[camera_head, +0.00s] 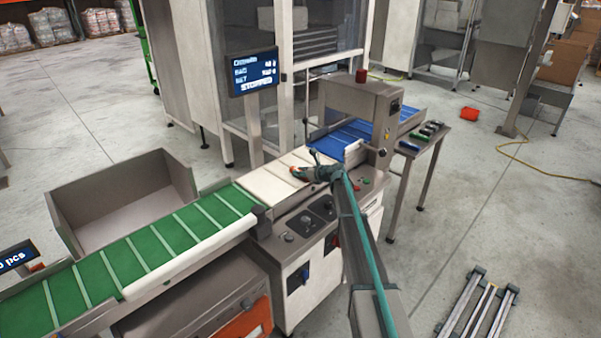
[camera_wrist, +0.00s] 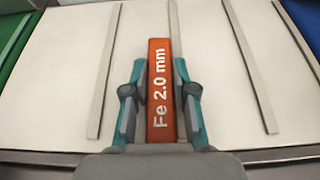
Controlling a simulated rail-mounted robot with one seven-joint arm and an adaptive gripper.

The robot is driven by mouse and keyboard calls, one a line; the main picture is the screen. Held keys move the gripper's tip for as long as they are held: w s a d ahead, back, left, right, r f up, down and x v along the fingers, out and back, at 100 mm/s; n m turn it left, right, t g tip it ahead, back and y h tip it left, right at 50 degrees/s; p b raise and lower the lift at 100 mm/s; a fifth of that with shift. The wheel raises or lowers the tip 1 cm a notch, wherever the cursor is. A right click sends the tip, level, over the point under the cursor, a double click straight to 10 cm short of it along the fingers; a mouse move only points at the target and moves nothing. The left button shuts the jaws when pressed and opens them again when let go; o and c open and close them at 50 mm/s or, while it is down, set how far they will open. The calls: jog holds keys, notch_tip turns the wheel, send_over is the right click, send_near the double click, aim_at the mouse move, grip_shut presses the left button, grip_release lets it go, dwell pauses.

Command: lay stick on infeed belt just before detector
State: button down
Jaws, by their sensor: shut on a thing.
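An orange-red stick (camera_wrist: 159,75) lettered "Fe 2.0 mm" lies lengthwise between the two teal and grey fingers of my gripper (camera_wrist: 159,92) in the wrist view. My gripper is shut on it. In the head view my gripper (camera_head: 306,173) is over the white belt section (camera_head: 268,182), and only a small orange bit of the stick shows there. I cannot tell whether the stick touches the belt. The detector (camera_head: 360,105) is a grey arch with a red lamp on top, over the blue belt (camera_head: 343,138) just beyond the white section.
A green cleated belt (camera_head: 150,243) leads in from the left beside a grey open bin (camera_head: 122,205). A screen (camera_head: 253,73) reading "STOPPED" stands behind the belt. A side table (camera_head: 420,148) with several small coloured sticks stands right of the detector.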

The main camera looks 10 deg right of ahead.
jog(key=c, duration=0.9)
grip_release()
jog(key=shift+c, duration=0.2)
jog(key=shift+r, duration=0.1)
jog(key=shift+s+d+r, duration=0.1)
jog(key=shift+s, duration=0.05)
jog(key=b+v, duration=0.1)
jog(key=v, duration=0.9)
jog(key=shift+s+d, duration=0.2)
jog(key=shift+s, duration=0.15)
jog(key=shift+o, duration=0.5)
jog(key=shift+s+d+r, duration=0.25)
jog(key=shift+s, duration=0.05)
